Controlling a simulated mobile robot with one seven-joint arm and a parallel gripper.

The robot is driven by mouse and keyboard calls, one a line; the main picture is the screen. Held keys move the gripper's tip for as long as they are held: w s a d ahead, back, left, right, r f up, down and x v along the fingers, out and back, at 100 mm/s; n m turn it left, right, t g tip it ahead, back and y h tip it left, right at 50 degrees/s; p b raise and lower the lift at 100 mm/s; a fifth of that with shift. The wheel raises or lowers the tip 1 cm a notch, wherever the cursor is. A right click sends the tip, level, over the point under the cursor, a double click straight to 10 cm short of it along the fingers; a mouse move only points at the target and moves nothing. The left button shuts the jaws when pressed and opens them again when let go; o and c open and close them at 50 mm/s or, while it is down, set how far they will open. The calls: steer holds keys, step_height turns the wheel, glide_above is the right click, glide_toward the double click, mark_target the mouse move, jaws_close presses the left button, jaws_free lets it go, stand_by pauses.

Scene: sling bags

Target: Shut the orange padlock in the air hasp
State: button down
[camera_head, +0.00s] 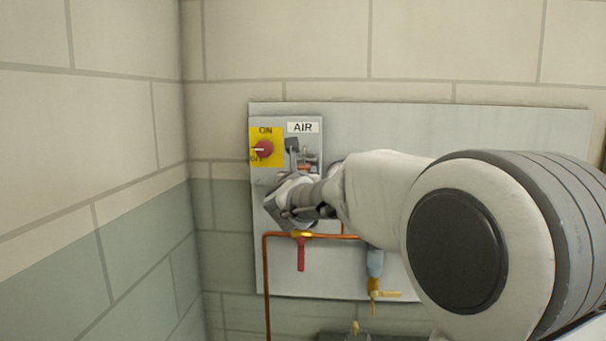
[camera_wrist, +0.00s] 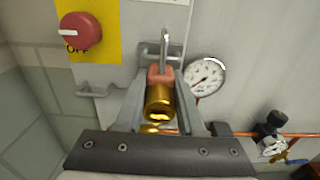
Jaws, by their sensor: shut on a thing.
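The orange padlock (camera_wrist: 159,76) sits between my fingers in the wrist view, its gold keyed end toward the camera and its grey shackle (camera_wrist: 165,46) pointing up at the panel. My gripper (camera_wrist: 160,96) is shut on its body. In the head view a little of the orange padlock (camera_head: 306,167) shows above my gripper, under the AIR label (camera_head: 303,127). A dark grey tab (camera_head: 291,145), perhaps part of the air hasp, is just left of it. I cannot tell whether the shackle passes through the hasp or is latched.
A red knob (camera_head: 263,149) on a yellow ON/OFF plate is at the left. A grey bracket (camera_wrist: 92,89) and a pressure gauge (camera_wrist: 206,76) flank my fingers. Copper pipe (camera_head: 266,285) and a red-handled valve (camera_head: 301,252) lie below. A block wall closes the left side.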

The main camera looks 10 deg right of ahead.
steer(key=shift+w+d, duration=0.2)
steer(key=shift+w, duration=0.4)
steer(key=shift+w+d, duration=0.1)
steer(key=shift+w, duration=0.15)
steer(key=shift+f+b, duration=0.15)
steer(key=shift+b, duration=0.45)
stand_by(0.4)
jaws_free()
stand_by(0.3)
steer(key=b+v, duration=0.3)
steer(key=v, duration=0.4)
stand_by(0.8)
